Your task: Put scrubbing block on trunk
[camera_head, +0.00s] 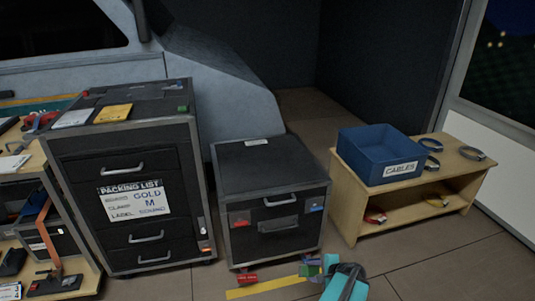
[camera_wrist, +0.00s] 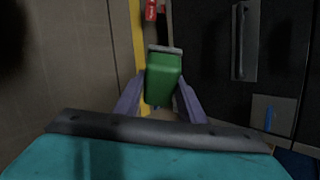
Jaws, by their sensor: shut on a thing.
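The scrubbing block is a green block with a grey edge (camera_wrist: 163,78), in the middle of the wrist view. My gripper (camera_wrist: 160,105) has its purple fingers on either side of the block and is shut on it. In the head view my gripper (camera_head: 311,268) is low in front of the trunk's right front corner, with the green block (camera_head: 313,262) partly hidden there. The trunk (camera_head: 262,168) is a low black case with grey edges, a handle on its front and a small white label on its flat top. The rest of the top is bare.
A taller black drawer cabinet (camera_head: 155,143) stands left of the trunk, with papers on top. A wooden bench (camera_head: 446,150) at right carries a blue CABLES bin (camera_head: 378,155). A red item (camera_head: 246,278) and a yellow strip (camera_head: 265,288) lie before the trunk.

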